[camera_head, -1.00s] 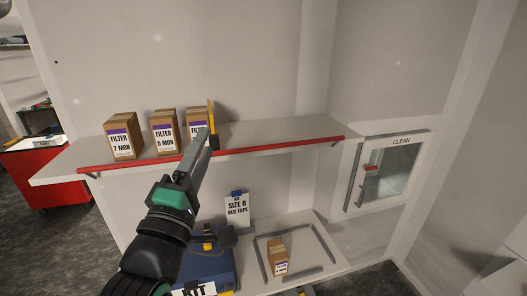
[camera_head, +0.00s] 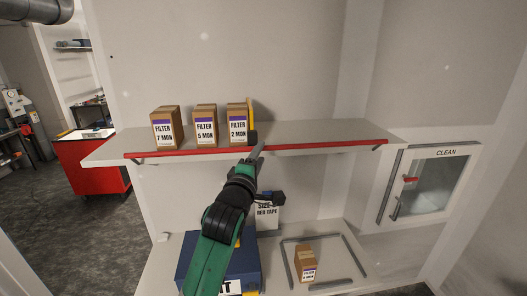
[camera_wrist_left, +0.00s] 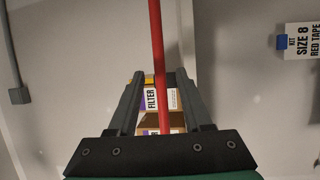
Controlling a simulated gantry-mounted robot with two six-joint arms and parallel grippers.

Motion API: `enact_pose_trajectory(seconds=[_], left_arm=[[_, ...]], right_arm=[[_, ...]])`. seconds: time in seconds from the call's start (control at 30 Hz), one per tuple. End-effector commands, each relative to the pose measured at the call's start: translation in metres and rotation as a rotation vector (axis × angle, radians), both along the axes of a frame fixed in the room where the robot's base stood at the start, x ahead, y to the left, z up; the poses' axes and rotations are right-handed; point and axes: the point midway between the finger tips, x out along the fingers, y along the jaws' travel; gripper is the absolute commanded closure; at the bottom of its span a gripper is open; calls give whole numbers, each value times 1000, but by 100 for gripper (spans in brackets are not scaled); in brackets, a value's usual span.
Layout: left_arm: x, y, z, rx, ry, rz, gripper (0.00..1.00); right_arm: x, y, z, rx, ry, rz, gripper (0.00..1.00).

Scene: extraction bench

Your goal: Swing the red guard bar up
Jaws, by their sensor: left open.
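The red guard bar (camera_head: 320,146) runs along the front edge of the white shelf (camera_head: 330,131), below the filter boxes. My left gripper (camera_head: 257,152) is open, at the bar just right of its middle. In the left wrist view the red bar (camera_wrist_left: 156,45) runs lengthwise between the two open fingers (camera_wrist_left: 158,85), down to the palm's edge. It is not gripped, and I cannot tell its depth between the fingers. My right gripper is not in view.
Filter boxes marked 7 MON (camera_head: 167,128), 5 MON (camera_head: 205,125) and 2 MON (camera_head: 238,125) stand on the shelf, with a yellow upright piece (camera_head: 251,115) beside the last. Below are a blue kit case (camera_head: 190,262) and a small box (camera_head: 306,264). The shelf's right side is clear.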

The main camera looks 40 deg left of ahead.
Motion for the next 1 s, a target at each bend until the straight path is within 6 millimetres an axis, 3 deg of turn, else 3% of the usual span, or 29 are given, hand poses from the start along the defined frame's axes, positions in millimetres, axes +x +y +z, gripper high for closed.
enact_pose_trajectory(seconds=[0.1, 0.3, 0.63, 0.9, 1.0], left_arm=[[18, 10, 5, 0, 1, 1, 50], [34, 17, 6, 1, 0, 0, 50], [38, 19, 4, 1, -1, -1, 50], [38, 19, 5, 1, -1, -1, 97], [38, 19, 5, 1, -2, -1, 100]], right_arm=[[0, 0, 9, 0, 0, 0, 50], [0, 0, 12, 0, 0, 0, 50], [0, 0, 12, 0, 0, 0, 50], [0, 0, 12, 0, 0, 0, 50], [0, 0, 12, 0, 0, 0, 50]])
